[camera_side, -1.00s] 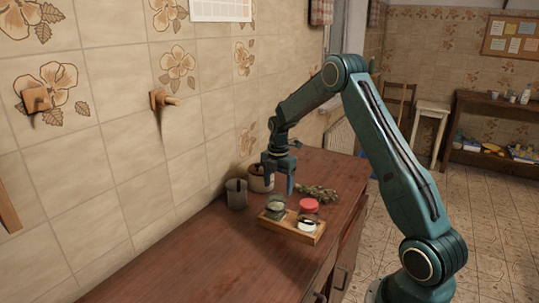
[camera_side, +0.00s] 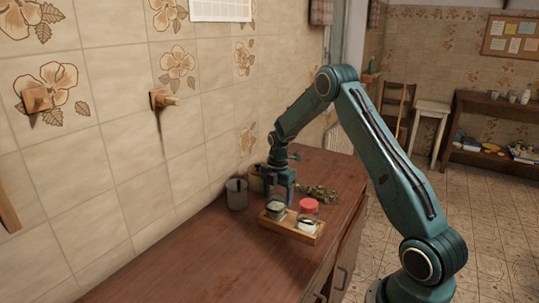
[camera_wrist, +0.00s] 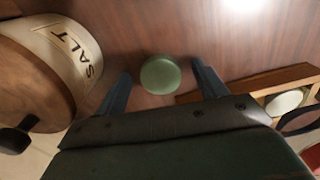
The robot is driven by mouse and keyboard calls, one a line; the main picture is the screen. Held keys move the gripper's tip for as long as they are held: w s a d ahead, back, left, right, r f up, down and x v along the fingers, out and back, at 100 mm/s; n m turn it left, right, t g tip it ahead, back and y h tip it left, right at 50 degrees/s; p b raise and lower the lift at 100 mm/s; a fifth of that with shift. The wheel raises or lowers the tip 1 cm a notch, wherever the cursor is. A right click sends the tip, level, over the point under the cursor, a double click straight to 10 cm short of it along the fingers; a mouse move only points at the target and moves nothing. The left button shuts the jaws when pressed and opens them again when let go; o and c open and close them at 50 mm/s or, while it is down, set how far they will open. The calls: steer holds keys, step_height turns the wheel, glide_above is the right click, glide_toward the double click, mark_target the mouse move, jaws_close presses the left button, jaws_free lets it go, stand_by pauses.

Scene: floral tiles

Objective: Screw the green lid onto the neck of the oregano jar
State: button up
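The green lid (camera_wrist: 160,75) shows as a flat round disc in the wrist view, apparently on the brown counter just outside the wooden rack. My gripper (camera_wrist: 162,70) is open, with one finger on each side of the lid and a gap at both sides. In the side view my gripper (camera_side: 279,200) points down behind a glass jar with dark greenish contents (camera_side: 275,212), likely the oregano jar, upright in the rack's left end. I cannot tell the lid apart in the side view. The jar's neck is hard to make out.
The wooden rack (camera_side: 290,230) also holds a jar with a red lid (camera_side: 308,205). A grey cup (camera_side: 236,194) is near the wall, and dried herbs (camera_side: 320,194) lie behind the rack. The front counter is clear.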

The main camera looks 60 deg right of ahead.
steer(key=c, duration=1)
steer(key=shift+r, duration=0.1)
step_height(320, 180, up, 20)
steer(key=shift+f, duration=0.1)
stand_by(0.6)
steer(key=shift+m, duration=0.5)
steer(key=shift+s+a+f, duration=0.5)
steer(key=shift+s+a, duration=0.3)
steer(key=shift+a, duration=0.65)
steer(key=shift+s+a+f, duration=0.45)
steer(key=shift+s+a, duration=0.35)
steer(key=shift+a, duration=0.7)
steer(key=shift+s+a+f, duration=0.5)
steer(key=shift+s+a, duration=0.3)
steer(key=shift+a, duration=0.65)
